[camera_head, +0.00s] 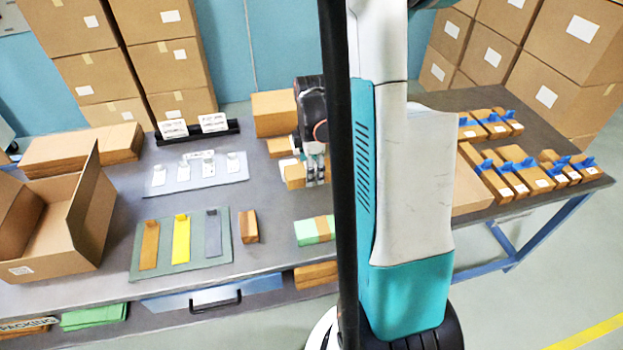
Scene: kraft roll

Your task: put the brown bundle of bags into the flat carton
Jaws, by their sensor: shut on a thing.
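My gripper (316,176) points down over the middle of the table, with its fingers close together. It is shut on a tan-brown block (294,180), which looks like the brown bundle; the fingers and arm hide part of it. I cannot tell whether this block touches the table. An open carton (47,268) with raised flaps stands at the far left, away from my gripper. A low tan carton surface (471,190) shows to the right of my arm, mostly hidden by it. I cannot tell from this view which is the flat carton.
A green-grey mat (222,262) with brown, yellow and grey strips lies front left. A small brown block (249,227) and a mint-green bundle (308,232) lie near the front edge. Blue-banded brown packs (487,178) fill the right. A box (274,110) stands behind my gripper.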

